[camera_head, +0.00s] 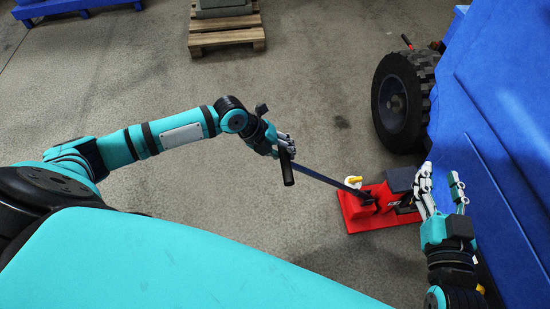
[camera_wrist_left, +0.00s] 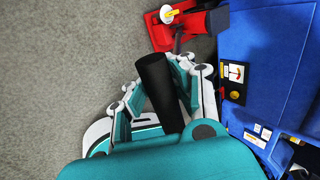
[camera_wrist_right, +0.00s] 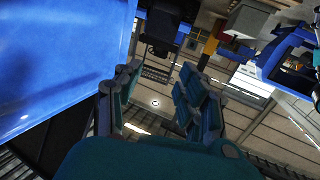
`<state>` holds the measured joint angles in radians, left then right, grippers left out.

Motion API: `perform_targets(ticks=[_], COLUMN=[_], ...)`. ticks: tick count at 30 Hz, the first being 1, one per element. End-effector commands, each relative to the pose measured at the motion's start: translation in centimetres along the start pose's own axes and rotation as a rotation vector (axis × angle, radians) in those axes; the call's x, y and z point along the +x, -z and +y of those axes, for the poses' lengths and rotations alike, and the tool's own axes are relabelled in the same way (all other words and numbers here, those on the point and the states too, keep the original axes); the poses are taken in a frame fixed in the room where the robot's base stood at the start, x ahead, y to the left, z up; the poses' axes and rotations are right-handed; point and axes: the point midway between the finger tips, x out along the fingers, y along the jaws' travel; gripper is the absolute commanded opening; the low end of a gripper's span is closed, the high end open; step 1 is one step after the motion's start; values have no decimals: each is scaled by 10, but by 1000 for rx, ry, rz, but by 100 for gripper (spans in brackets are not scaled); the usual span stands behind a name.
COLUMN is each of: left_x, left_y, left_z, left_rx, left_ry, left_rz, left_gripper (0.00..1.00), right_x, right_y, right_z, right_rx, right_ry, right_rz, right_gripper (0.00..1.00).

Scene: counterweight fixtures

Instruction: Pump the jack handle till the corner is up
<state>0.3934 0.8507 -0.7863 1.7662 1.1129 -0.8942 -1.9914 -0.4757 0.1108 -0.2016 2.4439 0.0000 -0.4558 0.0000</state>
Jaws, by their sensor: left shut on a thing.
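The red jack (camera_head: 370,208) sits on the concrete floor beside the blue machine. Its long dark handle (camera_head: 322,179) slopes up and left from the jack to a black grip (camera_head: 287,168). My left gripper (camera_head: 284,146) is shut on the jack handle at its grip end. The grip (camera_wrist_left: 160,90) shows between the fingers in the left wrist view, with the red jack (camera_wrist_left: 170,32) beyond. My right gripper (camera_head: 441,191) is open and empty, above the jack's right side by the blue machine; its spread fingers also show in the right wrist view (camera_wrist_right: 160,95). The jack's right end is partly hidden.
The blue machine (camera_head: 500,110) fills the right side, with a black wheel (camera_head: 402,100) behind the jack. A wooden pallet (camera_head: 227,38) with a grey block stands at the back. The floor between the pallet and the jack is clear.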

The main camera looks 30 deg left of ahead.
Motion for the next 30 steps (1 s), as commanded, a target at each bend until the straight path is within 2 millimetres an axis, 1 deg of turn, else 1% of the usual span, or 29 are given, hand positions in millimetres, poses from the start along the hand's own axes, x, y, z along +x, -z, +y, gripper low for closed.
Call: perform_targets(ticks=[1, 8, 12, 15, 18, 22, 30], left_x=[0, 2, 3, 3, 2, 1, 2], left_y=[-2, -1, -2, -2, -2, -2, -2], left_z=[6, 19, 27, 31, 34, 34, 35], left_rx=[-1, 0, 0, -1, 0, 1, 1], left_ry=[2, 29, 44, 56, 63, 68, 69], left_rz=[-4, -2, -2, -3, -4, -5, -6], left_gripper=[0, 0, 0, 0, 0, 0, 0], right_x=[1, -3, -13, -23, -32, -37, -38], right_y=[7, 53, 80, 96, 108, 115, 116], right_z=[-2, -8, -11, -14, -15, -15, -15], right_rx=[1, 7, 13, 18, 21, 23, 24], right_ry=[4, 18, 27, 33, 37, 38, 38], right_rz=[53, 322, 488, 599, 681, 722, 730], right_gripper=[40, 40, 40, 40, 40, 40, 40])
